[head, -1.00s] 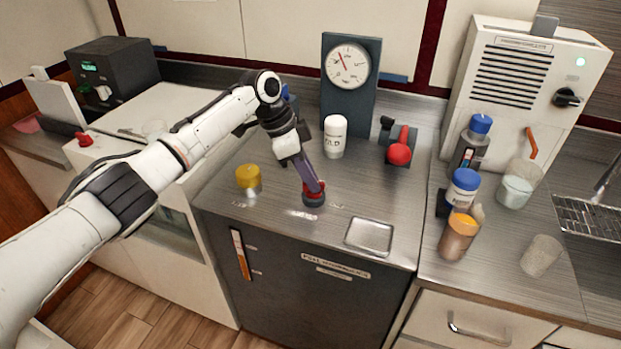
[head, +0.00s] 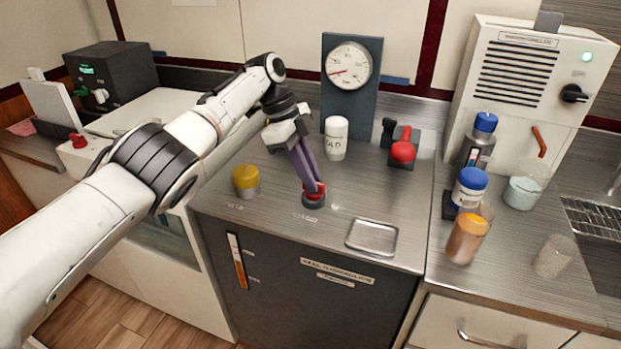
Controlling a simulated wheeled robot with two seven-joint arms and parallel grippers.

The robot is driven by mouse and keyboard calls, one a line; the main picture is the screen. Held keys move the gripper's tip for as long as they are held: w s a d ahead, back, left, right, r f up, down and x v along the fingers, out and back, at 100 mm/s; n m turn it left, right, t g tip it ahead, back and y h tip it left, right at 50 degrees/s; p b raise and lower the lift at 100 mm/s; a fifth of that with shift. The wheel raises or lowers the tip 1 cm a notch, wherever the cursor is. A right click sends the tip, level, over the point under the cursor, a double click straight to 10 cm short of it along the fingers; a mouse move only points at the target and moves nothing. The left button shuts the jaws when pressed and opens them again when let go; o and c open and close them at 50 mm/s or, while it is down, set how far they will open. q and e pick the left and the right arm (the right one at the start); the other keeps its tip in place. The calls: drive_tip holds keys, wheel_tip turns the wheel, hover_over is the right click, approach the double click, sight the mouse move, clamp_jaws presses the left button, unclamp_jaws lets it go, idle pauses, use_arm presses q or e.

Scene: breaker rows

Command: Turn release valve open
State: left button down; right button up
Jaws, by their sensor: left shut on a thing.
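A red knob (head: 320,198) on a dark round base stands on the steel counter top. My left gripper (head: 313,187) reaches down from above and is shut on this knob, its fingers hiding part of it. The label in front of it is too small to read, so I cannot tell from it whether this is the release valve. A round dial gauge (head: 348,65) on a dark upright panel stands behind, its needle pointing to the lower left. A yellow-capped knob (head: 246,181) is to the left of my gripper. My right gripper is not in view.
A white bottle (head: 336,138) and a red-ball lever (head: 403,151) stand behind the knob. A shallow metal tray (head: 372,249) lies at the front right. Blue-capped bottles (head: 470,188) and cups crowd the right counter. A dark box (head: 111,75) stands at the far left.

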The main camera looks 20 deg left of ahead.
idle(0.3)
use_arm(q)
drive_tip(key=c, duration=1.8)
unclamp_jaws()
drive_tip(key=shift+o, duration=0.2)
